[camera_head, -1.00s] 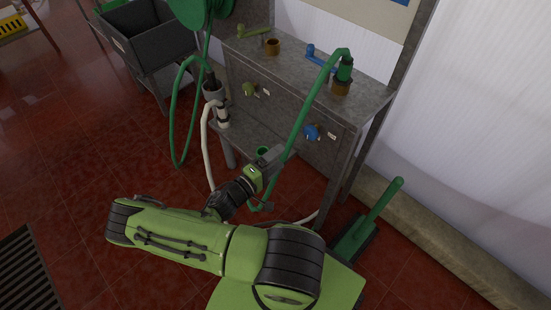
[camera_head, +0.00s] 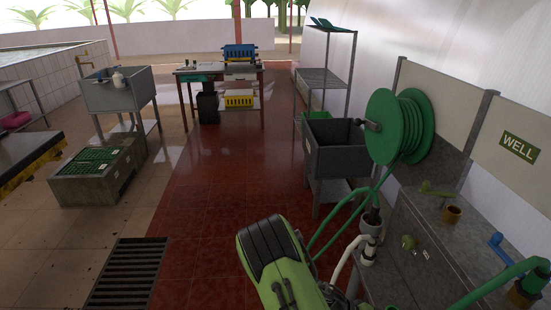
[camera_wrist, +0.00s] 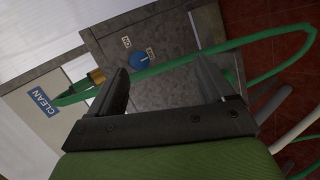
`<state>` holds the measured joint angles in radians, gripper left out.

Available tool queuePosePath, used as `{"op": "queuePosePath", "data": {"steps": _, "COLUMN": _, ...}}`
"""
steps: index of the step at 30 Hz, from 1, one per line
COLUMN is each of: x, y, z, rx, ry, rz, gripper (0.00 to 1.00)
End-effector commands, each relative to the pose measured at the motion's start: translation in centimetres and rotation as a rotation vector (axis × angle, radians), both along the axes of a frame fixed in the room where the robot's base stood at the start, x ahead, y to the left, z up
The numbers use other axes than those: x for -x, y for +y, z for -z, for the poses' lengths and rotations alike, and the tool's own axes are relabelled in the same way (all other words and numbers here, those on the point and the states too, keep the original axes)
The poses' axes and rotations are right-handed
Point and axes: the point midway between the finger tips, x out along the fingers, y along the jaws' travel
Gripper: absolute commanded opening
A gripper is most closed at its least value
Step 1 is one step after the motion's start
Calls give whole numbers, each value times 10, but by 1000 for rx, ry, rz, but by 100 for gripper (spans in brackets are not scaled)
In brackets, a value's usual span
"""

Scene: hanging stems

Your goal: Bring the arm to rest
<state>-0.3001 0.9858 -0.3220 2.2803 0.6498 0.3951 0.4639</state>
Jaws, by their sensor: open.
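My gripper (camera_wrist: 168,78) shows in the wrist view, open, with its two dark fingers apart and nothing held between them. Beyond the fingers is the grey metal front of the bench with a blue knob (camera_wrist: 138,61). A green hose (camera_wrist: 248,40) passes behind the fingers across the picture. In the head view only a green and black part of my arm (camera_head: 275,262) shows at the bottom edge. My gripper is outside that view.
The grey bench (camera_head: 440,240) stands at the right, below a green hose reel (camera_head: 400,125). A dark grey tub (camera_head: 334,147) stands behind it. A floor grate (camera_head: 127,272) lies at lower left. The red tiled floor (camera_head: 215,195) in the middle is clear.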

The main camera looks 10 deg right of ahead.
Motion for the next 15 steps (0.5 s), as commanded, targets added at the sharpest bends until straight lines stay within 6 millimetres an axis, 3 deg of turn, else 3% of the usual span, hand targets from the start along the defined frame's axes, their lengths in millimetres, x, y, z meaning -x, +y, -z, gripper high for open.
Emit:
{"op": "queuePosePath", "data": {"steps": 1, "x": -5, "y": 14, "z": -21, "rx": -96, "ry": -56, "rz": 23, "gripper": 82}}
{"op": "queuePosePath", "data": {"steps": 5, "x": -15, "y": 52, "z": -64, "rx": -333, "ry": -166, "rz": 27, "gripper": 82}}
{"op": "queuePosePath", "data": {"steps": 9, "x": -20, "y": 90, "z": -123, "rx": -564, "ry": -290, "rz": -43, "gripper": 82}}
{"op": "queuePosePath", "data": {"steps": 15, "x": -4, "y": 136, "z": -217, "rx": -802, "ry": -459, "rz": -264, "gripper": 82}}
